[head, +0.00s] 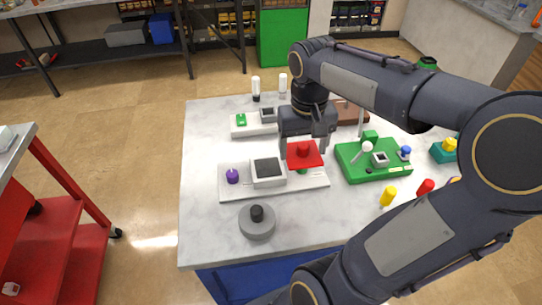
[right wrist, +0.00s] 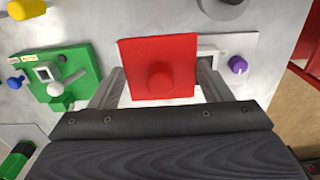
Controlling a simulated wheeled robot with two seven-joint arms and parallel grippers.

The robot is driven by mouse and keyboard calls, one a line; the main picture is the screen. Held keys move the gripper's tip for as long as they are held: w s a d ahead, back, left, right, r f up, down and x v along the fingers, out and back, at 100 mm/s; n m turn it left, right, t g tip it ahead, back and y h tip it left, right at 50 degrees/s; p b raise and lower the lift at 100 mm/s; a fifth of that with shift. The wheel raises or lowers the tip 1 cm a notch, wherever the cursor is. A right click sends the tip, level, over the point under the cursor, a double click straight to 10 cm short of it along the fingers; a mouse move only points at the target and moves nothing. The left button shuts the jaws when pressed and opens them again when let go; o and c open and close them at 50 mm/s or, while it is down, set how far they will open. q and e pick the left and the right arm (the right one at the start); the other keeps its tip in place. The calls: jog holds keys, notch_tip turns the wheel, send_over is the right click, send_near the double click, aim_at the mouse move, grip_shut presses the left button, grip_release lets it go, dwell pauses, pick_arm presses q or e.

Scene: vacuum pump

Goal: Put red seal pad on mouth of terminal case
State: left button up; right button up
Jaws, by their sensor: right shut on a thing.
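The red seal pad (head: 305,158) is a flat red square with a round red knob on top. My right gripper (head: 302,147) is shut on it; in the right wrist view the pad (right wrist: 135,62) sits between the two fingers. A white case with a dark square mouth (head: 268,168), apparently the terminal case, stands on a white base plate (head: 283,187). The pad is over the right part of that plate, beside the case rather than over its mouth. In the right wrist view the pad hides most of the case. My left gripper is not in view.
A purple knob (head: 232,176) stands left of the case. A grey disc with a black knob (head: 257,225) lies in front. A green board (head: 350,172) with several parts is to the right, with yellow (head: 388,196) and red (head: 425,188) pegs nearby. The table's left edge is clear.

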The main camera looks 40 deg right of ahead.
jog(key=w, duration=0.1)
jog(key=w+f, duration=0.1)
jog(key=w, duration=0.1)
jog(key=w+a+f, duration=0.1)
jog(key=shift+w+p, duration=0.3)
jog(key=shift+p, duration=0.1)
send_over(268, 168)
jog(key=f, duration=0.5)
jog(key=shift+s+d+f+p, duration=0.1)
jog(key=shift+s+d+p, duration=0.05)
jog(key=shift+s+p, duration=0.15)
jog(key=shift+w+f, duration=0.35)
jog(key=shift+f, duration=0.15)
notch_tip(268, 168, down, 3)
jog(key=shift+w+f, duration=0.1)
jog(key=shift+f, duration=0.1)
jog(key=o, duration=0.9)
jog(key=shift+o, duration=0.2)
